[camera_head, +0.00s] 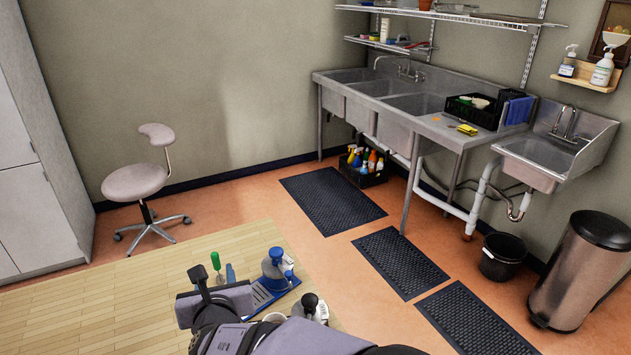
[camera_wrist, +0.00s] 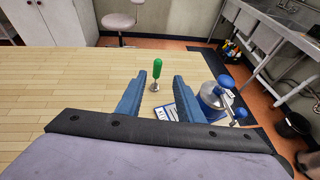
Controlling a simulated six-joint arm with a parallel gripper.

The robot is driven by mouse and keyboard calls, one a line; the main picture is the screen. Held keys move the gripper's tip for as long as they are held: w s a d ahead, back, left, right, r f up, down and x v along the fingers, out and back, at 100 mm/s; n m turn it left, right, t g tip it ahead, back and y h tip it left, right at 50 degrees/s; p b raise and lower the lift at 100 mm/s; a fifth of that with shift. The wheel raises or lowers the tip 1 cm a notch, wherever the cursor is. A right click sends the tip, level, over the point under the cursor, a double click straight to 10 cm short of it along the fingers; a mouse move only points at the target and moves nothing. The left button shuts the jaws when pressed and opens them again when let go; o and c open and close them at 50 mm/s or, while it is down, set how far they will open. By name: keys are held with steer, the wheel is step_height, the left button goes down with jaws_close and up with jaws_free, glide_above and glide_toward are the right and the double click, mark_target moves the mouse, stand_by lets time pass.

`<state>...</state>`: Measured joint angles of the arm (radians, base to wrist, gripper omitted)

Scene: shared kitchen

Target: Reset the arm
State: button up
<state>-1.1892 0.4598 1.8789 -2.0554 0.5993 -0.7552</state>
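My gripper (camera_wrist: 155,97) shows in the wrist view as two blue fingers held apart, with nothing between them that I can see held. In the head view my arm enters from the bottom edge and hides part of the table. A green-handled tool (camera_wrist: 156,72) stands upright on the wooden table (camera_wrist: 60,85) beyond the fingers, and it also shows in the head view (camera_head: 216,261). A blue and grey device (camera_wrist: 215,97) stands just right of the right finger. Whether the finger touches it, I cannot tell.
A blue tray or board (camera_head: 262,295) lies under the device. The left part of the table is clear. Beyond it are a stool (camera_head: 137,182), black floor mats (camera_head: 330,200), steel sinks (camera_head: 410,103) and a trash can (camera_head: 580,270).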

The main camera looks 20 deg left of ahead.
steer(key=w+d+f+m+h, duration=0.1)
steer(key=w+d+m+h, duration=0.3)
steer(key=d, duration=0.6)
steer(key=w+d+m+h, duration=0.2)
steer(key=w+d+m, duration=0.3)
steer(key=d, duration=0.6)
steer(key=w+d+f+m+h, duration=0.1)
steer(key=w+d+m+h, duration=0.2)
steer(key=d+m, duration=0.5)
steer(key=s+d+f+m+g+h+p, duration=0.1)
steer(key=s+d+f+m+g, duration=0.1)
steer(key=s+d+m, duration=0.35)
steer(key=s+d+f+m+g+h, duration=0.1)
steer(key=s+d+m+g, duration=0.15)
steer(key=d, duration=0.55)
steer(key=s+d+f+m+g+h+p, duration=0.1)
steer(key=s+d+f+m+g, duration=0.2)
steer(key=d, duration=0.4)
steer(key=s+d+f+m+g+y, duration=0.1)
steer(key=s+f+m+g+y, duration=0.1)
steer(key=s+m, duration=1.1)
steer(key=shift+d+m+g+y, duration=0.3)
steer(key=shift+m+g+y, duration=0.45)
steer(key=shift+m+y, duration=0.35)
steer(key=shift+f, duration=0.1)
